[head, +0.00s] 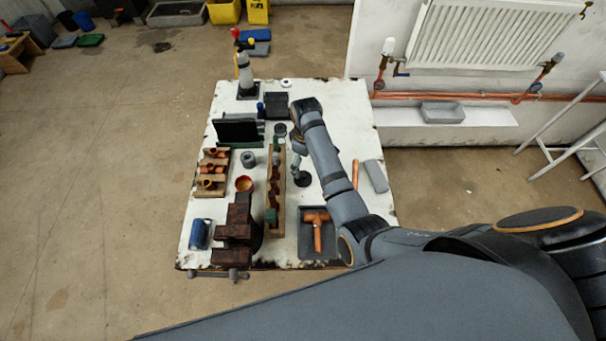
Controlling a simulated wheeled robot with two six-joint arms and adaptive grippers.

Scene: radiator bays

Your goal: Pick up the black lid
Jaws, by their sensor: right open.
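A small dark round piece (303,180), which looks like the black lid, lies on the white worn table (335,220) right of the wooden rack. My right gripper (296,169) hangs from the bent arm just above and left of it, apart from it as far as I can tell, open with nothing seen in it. Another dark round piece (280,130) lies farther back, left of my wrist. I cannot be sure which round piece is the lid. My left gripper is not in view.
Close left stands the wooden rack (276,205) with several fittings. A copper pipe (355,174) and a grey block (376,176) lie to the right. A tray (306,243) with a copper tee is in front; a brown vise (238,230) stands left. A black panel (237,131) stands behind.

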